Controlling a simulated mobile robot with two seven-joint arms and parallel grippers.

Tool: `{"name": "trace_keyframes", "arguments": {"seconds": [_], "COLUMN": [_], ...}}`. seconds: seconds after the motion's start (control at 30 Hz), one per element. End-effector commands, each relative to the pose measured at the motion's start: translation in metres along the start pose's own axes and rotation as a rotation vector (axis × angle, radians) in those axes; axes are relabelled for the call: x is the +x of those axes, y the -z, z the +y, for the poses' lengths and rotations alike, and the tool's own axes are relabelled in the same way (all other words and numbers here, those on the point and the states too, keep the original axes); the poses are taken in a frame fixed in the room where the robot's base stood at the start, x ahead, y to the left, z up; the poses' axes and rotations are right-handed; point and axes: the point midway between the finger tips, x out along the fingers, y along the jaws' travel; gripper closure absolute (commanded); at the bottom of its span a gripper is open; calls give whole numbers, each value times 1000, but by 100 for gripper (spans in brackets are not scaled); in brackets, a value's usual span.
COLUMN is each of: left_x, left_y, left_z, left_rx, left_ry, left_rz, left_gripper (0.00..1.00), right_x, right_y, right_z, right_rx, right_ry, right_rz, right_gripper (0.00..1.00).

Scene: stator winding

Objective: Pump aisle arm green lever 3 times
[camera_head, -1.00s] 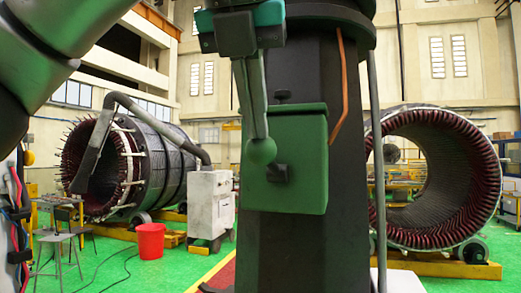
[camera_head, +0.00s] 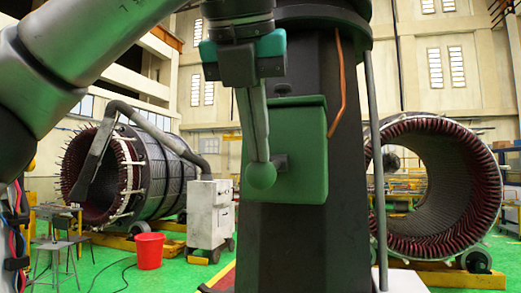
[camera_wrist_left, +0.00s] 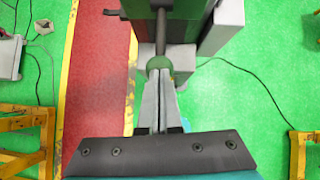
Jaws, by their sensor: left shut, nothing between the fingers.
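A green box (camera_head: 305,140) is mounted on the dark column. Its lever ends in a green ball (camera_head: 261,176) in front of the box's lower left part. In the left wrist view, the green ball (camera_wrist_left: 158,64) sits on a dark rod (camera_wrist_left: 161,32) running to the box. My left gripper (camera_head: 259,158), with a teal and black body, points down with its long grey fingers shut and empty. Their tips (camera_wrist_left: 157,80) are at the top of the ball and seem to touch it. My right gripper is out of view.
The dark column (camera_head: 345,190) fills the middle. An orange cable (camera_head: 339,85) and a grey pipe (camera_head: 376,150) run beside it. Large stators stand left (camera_head: 150,170) and right (camera_head: 430,185). A white cabinet (camera_head: 209,212) and a red bucket (camera_head: 149,251) are on the green floor.

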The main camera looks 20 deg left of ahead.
Motion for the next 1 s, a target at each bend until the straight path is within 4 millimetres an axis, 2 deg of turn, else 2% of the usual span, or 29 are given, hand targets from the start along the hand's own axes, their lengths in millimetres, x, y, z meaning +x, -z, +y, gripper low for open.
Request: {"name": "trace_keyframes", "arguments": {"seconds": [0.03,0.4,0.7,1.0], "left_x": [7,3,-24,-25], "left_y": [1,0,17,19], "left_z": [1,1,1,0], "left_rx": [-6,-4,-1,-2], "left_ry": [-3,-3,-2,-1], "left_rz": [0,0,-2,0], "left_gripper": [100,100,100,100], "right_x": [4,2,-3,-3], "right_y": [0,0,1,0], "right_z": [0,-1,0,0], "right_rx": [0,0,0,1], "right_ry": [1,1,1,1], "right_rz": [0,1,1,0], "right_gripper": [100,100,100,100]}}
